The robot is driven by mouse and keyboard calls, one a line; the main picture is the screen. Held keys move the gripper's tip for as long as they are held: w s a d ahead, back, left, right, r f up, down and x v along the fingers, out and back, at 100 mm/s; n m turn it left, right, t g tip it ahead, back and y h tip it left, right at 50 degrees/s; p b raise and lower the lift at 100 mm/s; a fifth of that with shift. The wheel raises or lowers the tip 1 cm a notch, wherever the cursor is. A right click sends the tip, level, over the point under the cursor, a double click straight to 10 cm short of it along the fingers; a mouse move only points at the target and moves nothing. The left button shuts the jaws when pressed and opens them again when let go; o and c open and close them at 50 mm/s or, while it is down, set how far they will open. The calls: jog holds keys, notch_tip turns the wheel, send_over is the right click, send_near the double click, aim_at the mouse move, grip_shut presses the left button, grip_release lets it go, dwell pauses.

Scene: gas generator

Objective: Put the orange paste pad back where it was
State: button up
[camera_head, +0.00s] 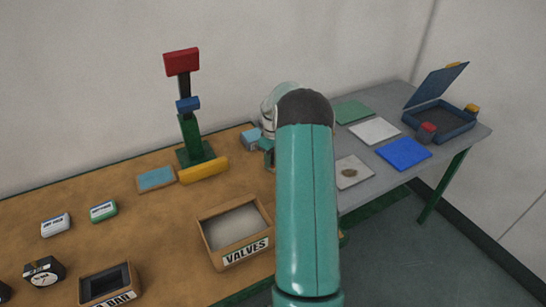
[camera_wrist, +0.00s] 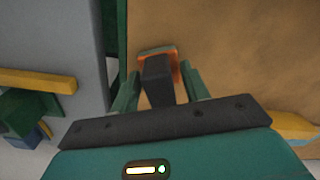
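My gripper (camera_wrist: 160,80) points down over the edge of the brown table. In the head view it is mostly hidden behind my teal arm. In the wrist view its two green fingers stand on either side of an orange-edged piece, apparently the orange paste pad (camera_wrist: 175,70), with a dark block in front covering much of it. The fingers look closed on this piece; any contact with the table is unclear. In the head view a flat pad with a blue top and orange-brown rim (camera_head: 156,179) lies on the brown table.
The grey table (camera_head: 385,181) holds coloured sheets and an open blue case (camera_head: 440,118).

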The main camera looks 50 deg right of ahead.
notch_tip(320, 180, up, 12)
jog(key=shift+f, duration=0.15)
jog(key=shift+a+r, duration=0.1)
jog(key=shift+r, duration=0.3)
jog(key=s+a+r+t, duration=0.1)
jog(key=a+r, duration=0.4)
jog(key=a, duration=0.4)
jog(key=s+a+r+t+h, duration=0.1)
jog(key=s+a+r, duration=0.1)
jog(key=a+r, duration=0.45)
jog(key=s+a+r, duration=0.1)
jog(key=a+r, duration=0.2)
jog(key=a, duration=0.7)
jog(key=s+a+f+m+t+y, duration=0.1)
jog(key=s+a+t, duration=0.2)
jog(key=s+a, duration=1.4)
jog(key=shift+s+a+f+t, duration=0.15)
jog(key=shift+s+a+t, duration=0.15)
jog(key=shift+s, duration=0.4)
